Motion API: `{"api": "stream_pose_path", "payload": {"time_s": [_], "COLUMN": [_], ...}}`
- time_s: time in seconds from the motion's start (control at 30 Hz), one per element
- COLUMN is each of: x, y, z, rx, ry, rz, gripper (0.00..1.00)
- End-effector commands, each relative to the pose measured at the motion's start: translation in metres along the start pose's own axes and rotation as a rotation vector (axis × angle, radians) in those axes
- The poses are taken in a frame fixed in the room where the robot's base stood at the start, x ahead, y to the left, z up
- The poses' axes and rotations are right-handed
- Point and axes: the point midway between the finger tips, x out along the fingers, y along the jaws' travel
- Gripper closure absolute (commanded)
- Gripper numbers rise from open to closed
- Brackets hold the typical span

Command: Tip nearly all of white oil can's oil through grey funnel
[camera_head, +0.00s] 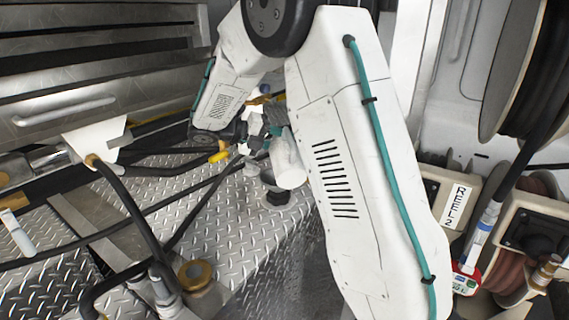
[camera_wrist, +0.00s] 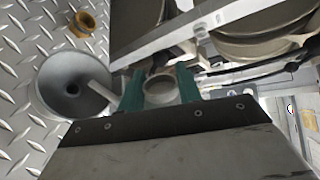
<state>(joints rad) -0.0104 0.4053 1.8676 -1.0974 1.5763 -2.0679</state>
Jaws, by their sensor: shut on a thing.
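The white oil can (camera_head: 287,162) is held off the deck and looks tilted in the head view. In the wrist view, the can's round end (camera_wrist: 159,89) shows between the green fingers, and a pale spout (camera_wrist: 99,91) reaches left over the mouth of the grey funnel (camera_wrist: 70,82). My gripper (camera_wrist: 162,78) is shut on the can; it also shows in the head view (camera_head: 272,134), partly behind my arm. In the head view the funnel (camera_head: 267,178) is mostly hidden below the can. I cannot see any oil flowing.
A brass fitting (camera_wrist: 82,25) lies near the funnel on the tread-plate deck (camera_head: 240,225). Black hoses (camera_head: 120,195) cross the deck on the left. A box marked REEL 2 (camera_head: 452,200) and a large reel (camera_head: 525,70) stand on the right.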

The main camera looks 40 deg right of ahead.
Motion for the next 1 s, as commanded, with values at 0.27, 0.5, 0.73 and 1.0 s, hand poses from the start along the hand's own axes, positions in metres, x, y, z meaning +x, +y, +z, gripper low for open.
{"api": "stream_pose_path", "payload": {"time_s": [0.27, 0.5, 0.73, 1.0], "x": [-0.003, -0.007, -0.011, -0.012], "y": [-0.006, -0.016, -0.028, -0.029], "z": [-0.024, -0.038, -0.054, -0.064], "rx": [0.205, 0.383, 0.594, 0.798], "ry": [-0.081, -0.152, -0.231, -0.312], "rz": [0.0, 0.001, 0.001, 0.0], "gripper": [1.0, 1.0, 1.0, 1.0]}}
